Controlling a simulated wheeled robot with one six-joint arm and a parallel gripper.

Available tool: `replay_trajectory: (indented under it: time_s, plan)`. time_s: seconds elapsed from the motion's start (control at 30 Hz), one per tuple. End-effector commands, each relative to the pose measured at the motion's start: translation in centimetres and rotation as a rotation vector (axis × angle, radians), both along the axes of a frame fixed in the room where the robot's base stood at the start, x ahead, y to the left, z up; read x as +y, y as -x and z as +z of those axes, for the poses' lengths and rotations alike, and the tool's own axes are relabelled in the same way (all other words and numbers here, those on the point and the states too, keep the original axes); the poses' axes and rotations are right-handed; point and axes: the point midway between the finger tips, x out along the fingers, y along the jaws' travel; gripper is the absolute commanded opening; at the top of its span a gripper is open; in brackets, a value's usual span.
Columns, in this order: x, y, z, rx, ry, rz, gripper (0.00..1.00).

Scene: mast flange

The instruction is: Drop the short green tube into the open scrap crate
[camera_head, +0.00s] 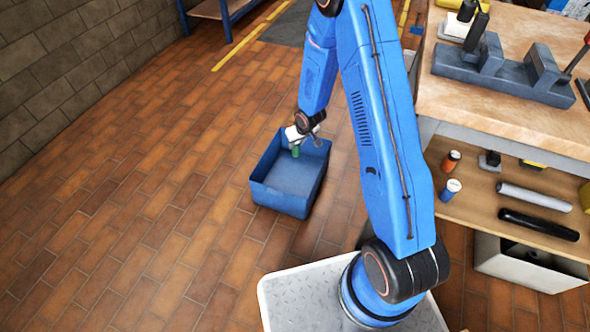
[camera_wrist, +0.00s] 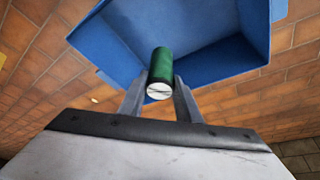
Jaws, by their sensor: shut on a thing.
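The short green tube (camera_wrist: 161,66) is held between the two fingers of my gripper (camera_wrist: 160,95), its pale end facing the wrist camera. In the head view the tube (camera_head: 296,151) shows as a small green piece below my gripper (camera_head: 304,140). The open scrap crate (camera_head: 283,204) is a blue box on the brick floor. In the wrist view the crate (camera_wrist: 255,40) lies beyond the tube. My gripper is over the far part of the crate in the head view. The exact height of the tube above the crate floor cannot be told.
The crate looks empty. A workbench (camera_head: 508,105) with a grey fixture (camera_head: 500,72) stands at the right. Its lower shelf (camera_head: 480,205) holds an orange can, a blue can and tubes. A pale bin (camera_head: 530,268) stands beneath. The floor left of the crate is clear.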

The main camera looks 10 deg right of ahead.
Motion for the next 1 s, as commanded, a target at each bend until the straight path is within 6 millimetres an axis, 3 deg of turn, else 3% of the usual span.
replay_trajectory:
  time_s: [0.5,1.0]
  plan:
    - [0.0,0.1,-4.9,0.003,0.001,0.000,0.06]
    - [0.0,0.0,-5.8,0.000,0.000,0.000,0.06]
